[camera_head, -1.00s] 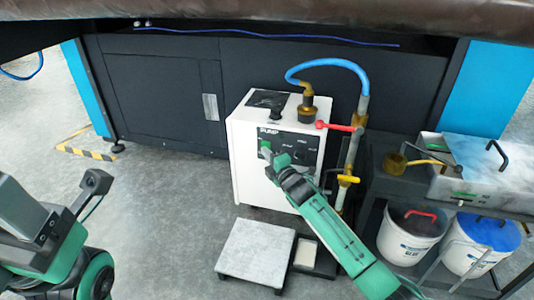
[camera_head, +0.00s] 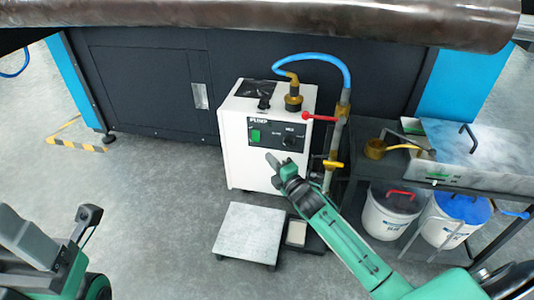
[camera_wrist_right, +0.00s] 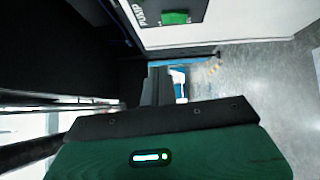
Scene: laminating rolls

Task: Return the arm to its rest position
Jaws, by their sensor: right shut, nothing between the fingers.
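My right gripper (camera_head: 270,157) is shut and empty. Its tip is in front of the white pump box (camera_head: 240,165), below the box's dark control panel, and looks apart from it. A green switch (camera_head: 255,136) on the panel is uncovered, and it also shows at the top of the right wrist view (camera_wrist_right: 175,17). My right arm, green and black, reaches in from the lower right. My left gripper (camera_head: 90,215) is at the lower left over bare floor; its fingers are not clear enough to tell whether it is open.
A low grey platform (camera_head: 249,236) stands on the floor before the pump. Red (camera_head: 320,118) and yellow (camera_head: 333,165) valve handles sit on the pipe right of the pump. A dark cart (camera_head: 340,205) with two buckets is at the right. A large brown roll (camera_head: 300,22) spans the top.

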